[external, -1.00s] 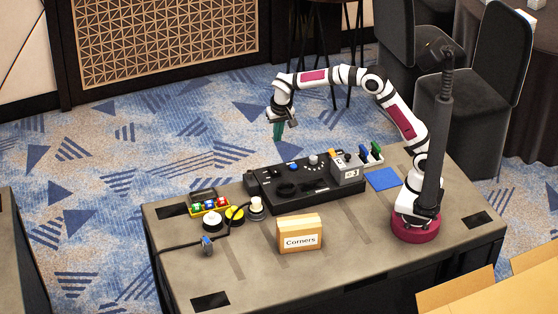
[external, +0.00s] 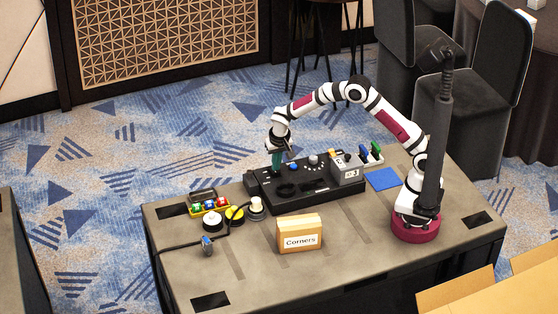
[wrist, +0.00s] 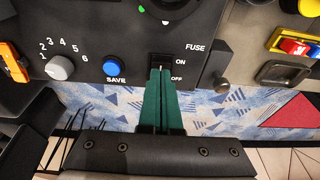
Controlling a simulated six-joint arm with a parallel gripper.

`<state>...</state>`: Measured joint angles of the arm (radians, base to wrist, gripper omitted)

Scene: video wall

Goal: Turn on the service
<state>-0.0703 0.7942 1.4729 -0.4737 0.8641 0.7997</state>
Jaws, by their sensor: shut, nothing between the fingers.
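A black console (external: 335,200) lies on the table. In the wrist view its panel (wrist: 205,18) carries a small black rocker switch (wrist: 161,59) with ON printed beside its upper end and OFF beside its lower end. FUSE is printed to the upper right; no "service" label is readable. My gripper (wrist: 160,71) is shut and empty, its green fingers together. Their tips are at the switch's lower, OFF end and hide part of it; I cannot tell whether they touch it. In the external view my gripper (external: 277,170) points down at the console's far left part.
A blue SAVE button (wrist: 115,67) and a numbered grey knob (wrist: 60,68) are left of the fingers. A black latch-like part (wrist: 216,72) is close on the right. A wooden "Corners" block (external: 300,236) stands in front of the console.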

